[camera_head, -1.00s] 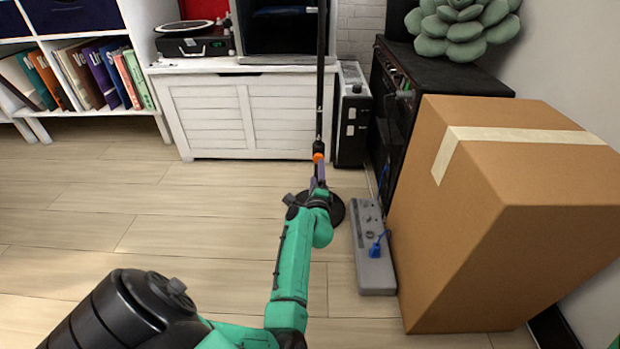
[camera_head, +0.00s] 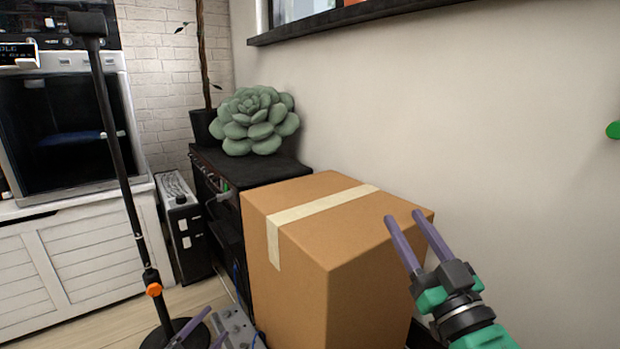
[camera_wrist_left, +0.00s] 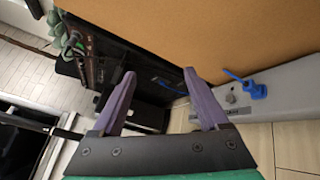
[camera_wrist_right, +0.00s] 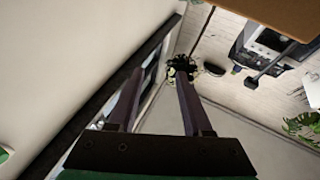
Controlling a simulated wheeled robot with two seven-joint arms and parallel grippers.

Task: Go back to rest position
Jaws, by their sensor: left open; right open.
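My left gripper (camera_head: 204,333) shows only by its purple fingers at the bottom edge of the head view, left of the cardboard box (camera_head: 345,272) and low near the grey power strip (camera_head: 236,326). In the left wrist view its fingers (camera_wrist_left: 159,74) are apart with nothing between them, and the box side fills the top. My right gripper (camera_head: 403,216) is raised at the box's right side in the head view, fingers pointing up and spread. In the right wrist view its fingers (camera_wrist_right: 160,72) are apart and empty.
A microphone stand (camera_head: 126,175) stands left of the box. A black amplifier (camera_head: 262,169) bearing a green succulent (camera_head: 254,122) is behind the box. A blue plug (camera_wrist_left: 252,90) sits on the strip. A white cabinet (camera_head: 85,255) is at left; a bare wall (camera_head: 500,120) rises at right.

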